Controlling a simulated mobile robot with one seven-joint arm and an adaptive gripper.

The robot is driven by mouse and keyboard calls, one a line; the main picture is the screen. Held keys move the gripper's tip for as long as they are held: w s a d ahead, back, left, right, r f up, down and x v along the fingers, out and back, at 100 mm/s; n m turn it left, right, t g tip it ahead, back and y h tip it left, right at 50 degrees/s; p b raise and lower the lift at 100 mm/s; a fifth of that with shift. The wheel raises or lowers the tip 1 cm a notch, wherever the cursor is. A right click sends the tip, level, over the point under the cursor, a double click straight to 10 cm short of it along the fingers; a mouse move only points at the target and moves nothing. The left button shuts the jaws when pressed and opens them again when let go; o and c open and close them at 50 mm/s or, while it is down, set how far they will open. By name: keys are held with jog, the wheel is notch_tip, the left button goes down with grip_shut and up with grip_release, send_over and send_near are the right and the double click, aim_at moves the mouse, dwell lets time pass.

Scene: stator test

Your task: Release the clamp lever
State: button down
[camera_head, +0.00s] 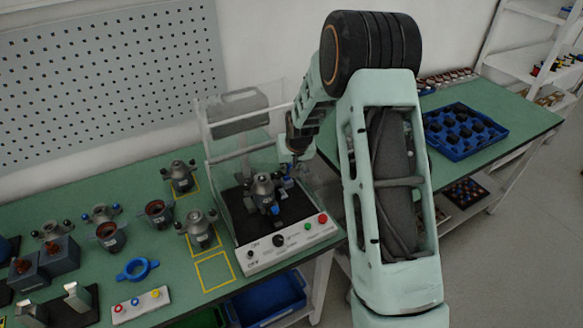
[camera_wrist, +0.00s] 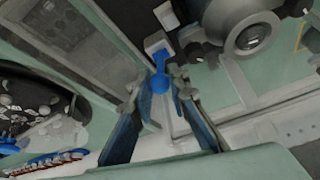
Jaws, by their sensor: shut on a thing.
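The lever is mostly hidden there by my gripper. In the wrist view the round top of the stator (camera_wrist: 250,35) shows at the upper right.
A clear guard (camera_head: 222,150) stands around the back of the station, close to my arm. A blue tray (camera_head: 463,135) is on the right bench.

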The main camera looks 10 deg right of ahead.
jog(key=shift+w+a+r+g, duration=0.1)
jog(key=shift+w+g, duration=0.2)
jog(key=shift+g, duration=0.1)
jog(key=c, duration=2.1)
grip_release()
jog(key=shift+v, duration=3.75)
jog(key=shift+a, duration=0.1)
